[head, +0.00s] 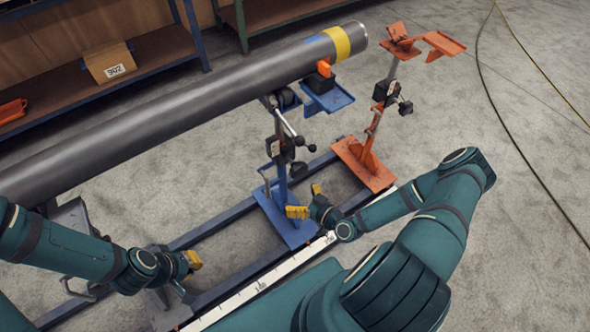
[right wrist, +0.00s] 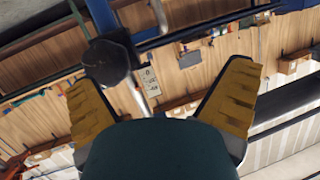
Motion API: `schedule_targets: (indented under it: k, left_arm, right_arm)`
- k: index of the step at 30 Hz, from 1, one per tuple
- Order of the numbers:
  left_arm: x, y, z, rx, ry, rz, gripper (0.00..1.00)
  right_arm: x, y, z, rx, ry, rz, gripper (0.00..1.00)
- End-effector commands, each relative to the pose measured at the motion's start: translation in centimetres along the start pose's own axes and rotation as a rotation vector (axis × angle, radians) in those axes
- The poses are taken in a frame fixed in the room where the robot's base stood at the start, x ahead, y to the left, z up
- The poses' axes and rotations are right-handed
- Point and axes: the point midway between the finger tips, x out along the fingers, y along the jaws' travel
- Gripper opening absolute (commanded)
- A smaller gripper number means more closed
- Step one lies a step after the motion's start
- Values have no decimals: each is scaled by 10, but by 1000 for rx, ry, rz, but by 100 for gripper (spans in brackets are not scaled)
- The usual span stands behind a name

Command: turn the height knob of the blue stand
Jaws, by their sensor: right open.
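The blue stand (head: 281,165) holds up the grey pipe (head: 190,105) near its yellow-banded end. A black knob (head: 300,169) sits low on the stand's right side, probably the height knob. In the right wrist view a dark round knob (right wrist: 107,62) shows near the left finger, beyond the fingertips' level. My right gripper (head: 307,200) is open beside the stand's post, just below the knob, with its yellow fingers (right wrist: 160,92) apart and nothing between them. My left gripper (head: 193,262) is near the blue rail at lower left, away from the stand; its finger gap is unclear.
An orange stand (head: 371,160) stands free to the right. The blue stand's base plate (head: 290,227) rests on blue rails beside a white measuring strip (head: 250,290). A shelf with a cardboard box (head: 109,62) is at the back left. The floor at right is clear except for cables.

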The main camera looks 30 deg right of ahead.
Motion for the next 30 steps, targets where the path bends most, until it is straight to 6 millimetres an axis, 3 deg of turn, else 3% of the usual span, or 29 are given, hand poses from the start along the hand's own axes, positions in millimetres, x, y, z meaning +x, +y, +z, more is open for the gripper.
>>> schedule_targets:
  k: [1, 6, 13, 20, 30]
  left_arm:
    - [7, -3, 1, 1, -1, 0, 0]
    - [16, -6, 3, 3, -3, 1, 0]
    - [18, -7, 4, 3, -4, 1, 0]
    - [21, -8, 3, 4, -3, 1, 0]
    - [29, -11, 2, 4, 2, 0, 0]
  right_arm:
    - [-8, 15, 10, -30, 58, 50, 100]
    - [-34, 46, 19, -150, 202, 168, 100]
    - [-45, 58, 20, -218, 265, 225, 100]
    - [-19, 63, 12, -217, 266, 223, 100]
    - [44, 75, -6, -215, 265, 222, 100]
